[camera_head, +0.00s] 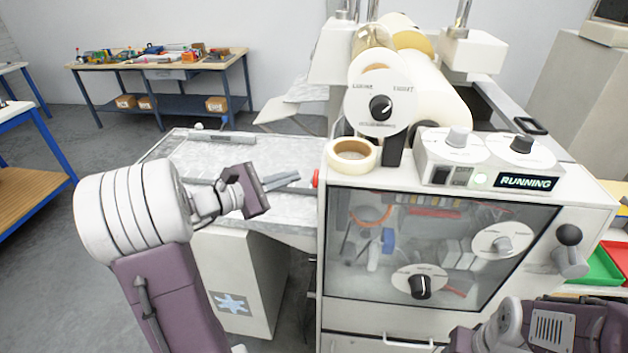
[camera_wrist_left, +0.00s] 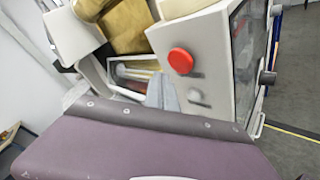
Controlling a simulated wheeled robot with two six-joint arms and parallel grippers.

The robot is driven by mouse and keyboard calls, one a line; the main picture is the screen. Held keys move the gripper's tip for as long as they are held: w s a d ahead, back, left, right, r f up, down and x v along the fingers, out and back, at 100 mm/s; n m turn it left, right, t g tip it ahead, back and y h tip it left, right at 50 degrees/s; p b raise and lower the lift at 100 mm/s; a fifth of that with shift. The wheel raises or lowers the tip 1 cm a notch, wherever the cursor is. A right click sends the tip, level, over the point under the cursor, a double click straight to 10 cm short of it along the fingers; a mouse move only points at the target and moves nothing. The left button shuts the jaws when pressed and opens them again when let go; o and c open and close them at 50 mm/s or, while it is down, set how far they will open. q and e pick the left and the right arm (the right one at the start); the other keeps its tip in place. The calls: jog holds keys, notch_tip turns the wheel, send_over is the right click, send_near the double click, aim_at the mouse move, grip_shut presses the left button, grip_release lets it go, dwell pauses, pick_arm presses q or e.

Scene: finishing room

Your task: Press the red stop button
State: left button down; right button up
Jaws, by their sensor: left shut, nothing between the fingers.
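The red stop button (camera_head: 316,178) sticks out from the left side of the white machine, seen nearly edge-on in the head view.
The machine has a glass front door (camera_head: 440,250), rolls on top and a lit RUNNING display (camera_head: 526,183). A grey feed table (camera_head: 230,155) lies under my left gripper. A tape roll (camera_head: 352,155) sits on the machine's near edge. A workbench (camera_head: 160,62) stands behind.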

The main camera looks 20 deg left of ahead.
pick_arm(q)
jog(key=shift+w+d, duration=0.15)
jog(key=shift+d, duration=0.55)
dwell(1.5)
jog(key=shift+d+b, duration=0.3)
jog(key=shift+d, duration=0.15)
jog(key=shift+w+d, duration=0.15)
jog(key=shift+d, duration=0.2)
dwell(0.6)
jog(key=shift+a, duration=0.1)
jog(key=shift+s+a, duration=0.2)
jog(key=shift+a, duration=0.5)
jog(key=shift+a, duration=0.1)
